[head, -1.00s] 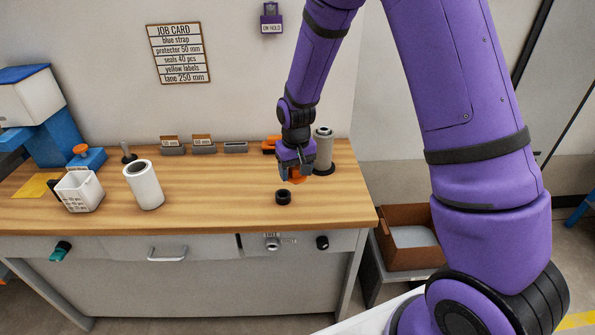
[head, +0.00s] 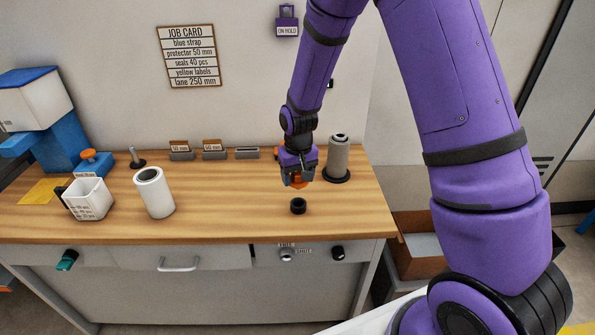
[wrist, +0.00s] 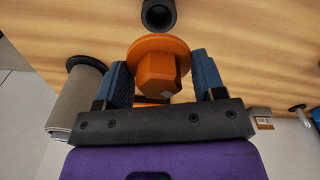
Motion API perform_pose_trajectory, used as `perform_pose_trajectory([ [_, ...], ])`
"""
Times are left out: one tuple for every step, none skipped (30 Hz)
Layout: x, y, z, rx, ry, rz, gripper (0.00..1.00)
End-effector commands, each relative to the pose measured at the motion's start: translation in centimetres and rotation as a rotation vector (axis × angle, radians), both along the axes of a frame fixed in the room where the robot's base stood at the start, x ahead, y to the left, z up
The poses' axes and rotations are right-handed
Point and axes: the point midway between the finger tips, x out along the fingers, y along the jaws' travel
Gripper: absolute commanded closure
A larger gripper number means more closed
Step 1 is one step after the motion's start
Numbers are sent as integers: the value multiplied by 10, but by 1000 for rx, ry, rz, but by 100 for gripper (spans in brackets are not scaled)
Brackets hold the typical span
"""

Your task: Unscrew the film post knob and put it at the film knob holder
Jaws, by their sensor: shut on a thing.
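My gripper (head: 297,182) is shut on the orange film post knob (head: 298,181). The knob shows in the wrist view (wrist: 158,72) as a round flange with a hexagonal body between the two blue fingers. The film post (head: 338,160) stands upright at the right rear of the bench with a grey roll around it, apart from the knob. A short black ring (head: 298,206), seemingly the film knob holder, sits on the bench just in front of and below my gripper. It shows at the top of the wrist view (wrist: 158,14), with its dark opening visible.
A white roll (head: 154,194) and a white basket (head: 88,199) stand on the left of the wooden bench (head: 230,207). A blue machine (head: 55,145) is at the far left. Small label holders (head: 212,152) line the back. The bench around the ring is clear.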

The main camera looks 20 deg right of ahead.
Motion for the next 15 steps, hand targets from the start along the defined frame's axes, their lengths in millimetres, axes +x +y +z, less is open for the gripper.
perform_pose_trajectory([
  [-1, 0, -5, 0, 3, 0, 85],
  [-1, 0, -8, 0, 2, 0, 85],
  [0, 0, -11, 0, 2, 0, 85],
  [-1, 0, -14, 0, 2, 0, 85],
  [-1, 0, -16, 0, 2, 0, 85],
  [-1, 0, -20, 0, 2, 0, 85],
  [0, 0, -22, 0, 2, 0, 85],
  [0, 0, -24, 0, 2, 0, 85],
  [0, 0, -27, 0, 1, 0, 85],
  [0, 0, -29, 0, 1, 0, 85],
  [0, 0, -31, 0, 2, 0, 85],
  [0, 0, -33, 0, 2, 0, 85],
  [0, 0, -35, 0, 2, 0, 85],
  [0, 0, -36, 0, 1, 0, 85],
  [0, 0, -38, 0, 1, 0, 85],
])
